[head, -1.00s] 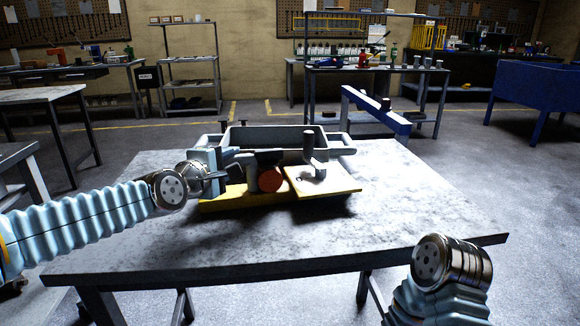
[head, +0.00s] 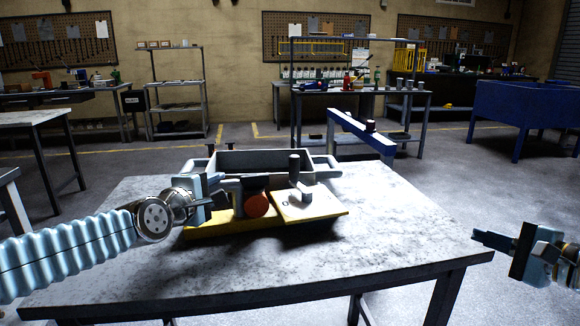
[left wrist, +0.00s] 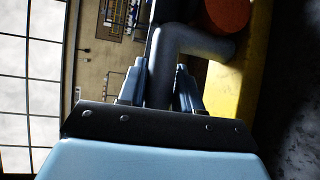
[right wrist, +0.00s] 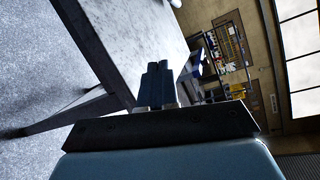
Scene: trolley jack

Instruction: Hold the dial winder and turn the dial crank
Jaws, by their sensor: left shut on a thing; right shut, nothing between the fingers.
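The dial winder stands on the table, with a yellow base (head: 225,229), an orange-red disc (head: 256,206) and a pale plate (head: 322,207) on its right part. The dial crank (head: 294,166) shows as a dark upright knob on a short light arm above that plate. My left gripper (head: 222,198) is shut on the winder's grey bent handle (head: 237,197) at its left side. The left wrist view shows the handle (left wrist: 190,42) between the fingers. My right gripper (head: 482,238) is shut and empty beyond the table's right edge, apart from the crank. Its fingertips meet in the right wrist view (right wrist: 157,72).
A grey open tray (head: 262,160) with side handles stands just behind the winder. The table top (head: 400,235) is clear to the right and front of the winder. A blue beam (head: 360,132) stands behind the table. Workbenches and shelves line the back wall.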

